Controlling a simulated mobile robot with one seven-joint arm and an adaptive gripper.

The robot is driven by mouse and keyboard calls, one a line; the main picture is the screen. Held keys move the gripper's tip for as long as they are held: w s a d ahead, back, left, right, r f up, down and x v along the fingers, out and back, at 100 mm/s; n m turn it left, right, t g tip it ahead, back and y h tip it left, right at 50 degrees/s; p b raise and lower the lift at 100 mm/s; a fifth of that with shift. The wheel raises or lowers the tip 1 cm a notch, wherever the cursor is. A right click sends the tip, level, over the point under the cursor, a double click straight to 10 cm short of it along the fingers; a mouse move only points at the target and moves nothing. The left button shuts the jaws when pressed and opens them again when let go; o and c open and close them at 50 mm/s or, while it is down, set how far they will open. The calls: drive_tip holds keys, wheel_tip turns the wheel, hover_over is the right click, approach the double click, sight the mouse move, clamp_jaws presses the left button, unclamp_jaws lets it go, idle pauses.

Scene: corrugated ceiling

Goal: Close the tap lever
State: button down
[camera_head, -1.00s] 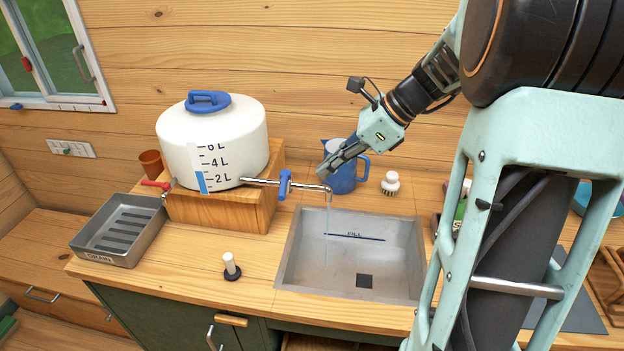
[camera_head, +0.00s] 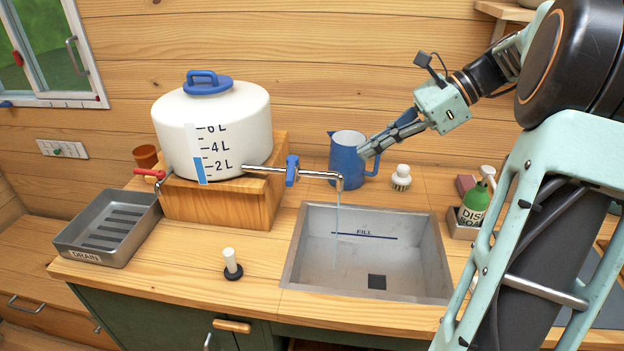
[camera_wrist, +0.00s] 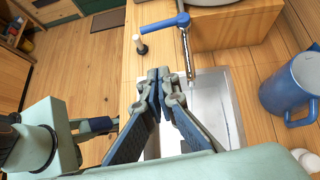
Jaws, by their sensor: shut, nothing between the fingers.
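The blue tap lever (camera_head: 292,170) sits on the metal tap pipe (camera_head: 322,174), which runs from the white water tank (camera_head: 215,125). The lever stands roughly upright across the pipe in the head view. A thin stream of water (camera_head: 338,220) falls from the spout into the sink. My gripper (camera_head: 364,153) is shut and empty, in front of the blue jug, to the right of the spout and apart from the lever. In the wrist view, my closed fingertips (camera_wrist: 165,76) appear over the sink, with the blue lever (camera_wrist: 167,23) beyond them.
The metal sink (camera_head: 410,230) lies below the spout. A blue jug (camera_head: 345,152) and white-topped brush (camera_head: 401,178) stand behind it. A white-handled plug (camera_head: 232,265) is on the counter. A red lever (camera_head: 150,173) and drain tray (camera_head: 75,225) are at left.

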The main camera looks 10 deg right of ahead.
sight(293, 175)
drive_tip(key=w+a+f, duration=0.3)
drive_tip(key=a+f, duration=0.2)
drive_tip(key=a, duration=0.6)
drive_tip(key=shift+f, duration=0.2)
drive_tip(key=shift+a, duration=0.2)
drive_tip(key=shift+a+r+m+t+p, duration=0.2)
drive_tip(key=shift+a+m+t+p, duration=0.35)
drive_tip(key=shift+a, duration=0.2)
drive_tip(key=shift+f+m, duration=0.1)
drive_tip(key=shift+m, duration=0.15)
